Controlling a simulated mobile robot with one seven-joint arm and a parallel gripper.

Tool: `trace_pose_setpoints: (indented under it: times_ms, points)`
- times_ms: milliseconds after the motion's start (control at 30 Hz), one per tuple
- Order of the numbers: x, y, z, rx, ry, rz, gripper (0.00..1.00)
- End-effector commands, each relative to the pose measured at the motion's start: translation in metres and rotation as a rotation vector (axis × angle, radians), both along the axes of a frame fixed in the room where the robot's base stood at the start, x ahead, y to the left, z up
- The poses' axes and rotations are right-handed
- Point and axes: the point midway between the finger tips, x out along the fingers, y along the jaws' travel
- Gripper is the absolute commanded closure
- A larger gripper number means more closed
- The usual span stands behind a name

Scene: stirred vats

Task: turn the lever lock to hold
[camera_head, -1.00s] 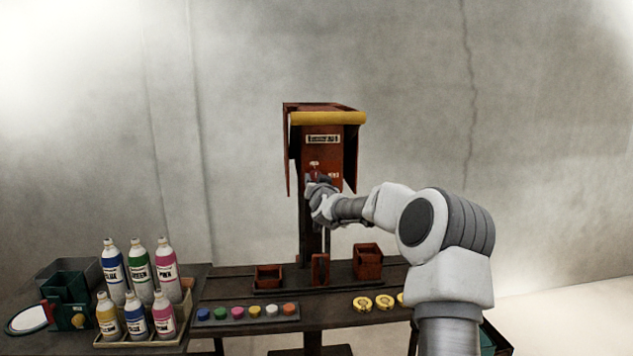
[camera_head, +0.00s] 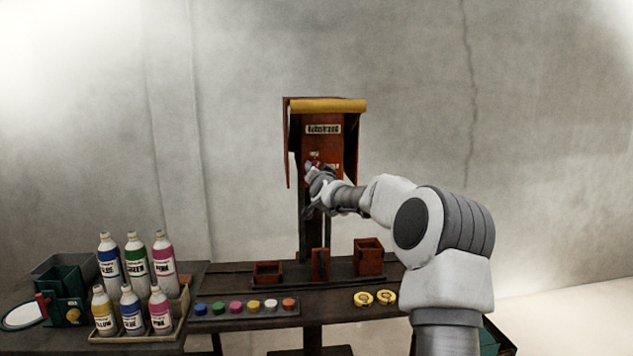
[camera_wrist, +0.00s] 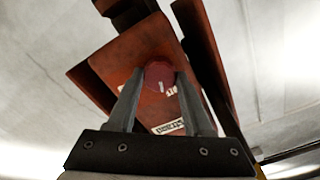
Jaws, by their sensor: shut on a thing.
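The lever lock shows as a round, dark red knob (camera_wrist: 160,76) with a pale mark on it, on the front of a rust-brown cabinet (camera_head: 322,146). In the wrist view my gripper (camera_wrist: 160,74) has one finger on each side of the knob and is shut on it. In the head view my gripper (camera_head: 315,172) is at the lower front of the cabinet and hides most of the knob. Small white labels sit beside the knob, too small or cut off to read, so I cannot tell which position it is in.
Below the cabinet, a dark table (camera_head: 240,318) holds rust-brown boxes (camera_head: 368,257), a row of coloured pucks (camera_head: 237,307) and yellow discs (camera_head: 385,297). Several paint bottles (camera_head: 133,264) stand at the left. The space around the cabinet is open.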

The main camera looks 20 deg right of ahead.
Motion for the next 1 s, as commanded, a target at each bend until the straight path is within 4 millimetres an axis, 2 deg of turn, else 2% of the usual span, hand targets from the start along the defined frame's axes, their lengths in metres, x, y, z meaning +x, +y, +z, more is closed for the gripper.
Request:
trace_pose_setpoints:
  times_ms: [33, 1000]
  points:
    - [-0.0002, 0.0000, -0.0045, 0.041, -0.016, -0.001, 1.00]
    - [0.0000, 0.0002, -0.0013, 0.916, -0.265, 0.001, 1.00]
